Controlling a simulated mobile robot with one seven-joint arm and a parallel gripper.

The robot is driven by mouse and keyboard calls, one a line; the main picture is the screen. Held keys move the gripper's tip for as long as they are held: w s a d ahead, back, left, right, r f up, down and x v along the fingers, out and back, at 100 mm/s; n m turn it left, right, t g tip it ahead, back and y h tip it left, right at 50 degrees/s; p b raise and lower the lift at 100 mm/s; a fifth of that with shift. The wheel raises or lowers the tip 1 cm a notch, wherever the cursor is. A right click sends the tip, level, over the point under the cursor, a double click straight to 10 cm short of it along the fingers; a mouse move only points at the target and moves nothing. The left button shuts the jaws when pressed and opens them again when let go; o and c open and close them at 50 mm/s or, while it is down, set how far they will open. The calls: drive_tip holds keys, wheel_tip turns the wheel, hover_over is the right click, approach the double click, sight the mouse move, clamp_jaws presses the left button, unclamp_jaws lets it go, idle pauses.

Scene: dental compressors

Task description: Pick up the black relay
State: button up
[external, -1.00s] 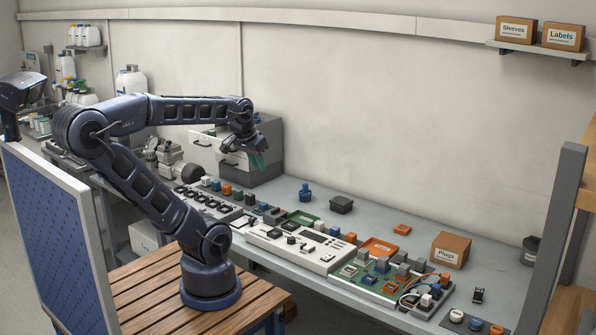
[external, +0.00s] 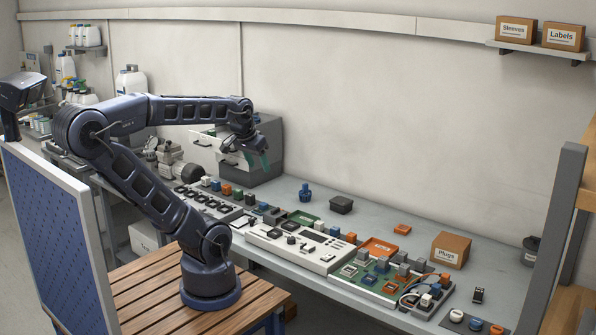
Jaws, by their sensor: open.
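My gripper (external: 262,161) hangs at the end of the raised arm, in front of the grey drawer cabinet and well above the bench. Its greenish fingertips are small in view; it is open and nothing shows between them. Several dark parts could be the black relay, and I cannot tell which it is. A black box-shaped part (external: 341,205) lies on the bench near the wall. A small black part with a light face (external: 478,295) stands at the right end. Small black blocks (external: 290,226) sit on the white panel. My gripper is apart from all of them.
The grey bench (external: 385,214) carries a white control panel (external: 300,250), a green circuit board (external: 372,286), an orange tray (external: 380,247) and a blue knobbed part (external: 305,193). A Plugs box (external: 451,250) stands at the right. Bare bench lies along the wall.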

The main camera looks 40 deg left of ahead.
drive_tip(key=shift+w, duration=0.1)
drive_tip(key=w+d+m+h, duration=0.1)
drive_tip(key=w+d+m, duration=0.6)
drive_tip(key=w+d, duration=1.35)
drive_tip(key=m+g+h, duration=0.3)
drive_tip(key=m+g, duration=0.1)
drive_tip(key=m, duration=0.5)
hover_over(478, 290)
drive_tip(key=a, duration=0.3)
wheel_tip(478, 290, down, 25)
drive_tip(key=x, duration=0.9)
drive_tip(key=shift+s+d+f, duration=0.15)
drive_tip(key=shift+d+f, duration=0.1)
drive_tip(key=shift+f, duration=0.05)
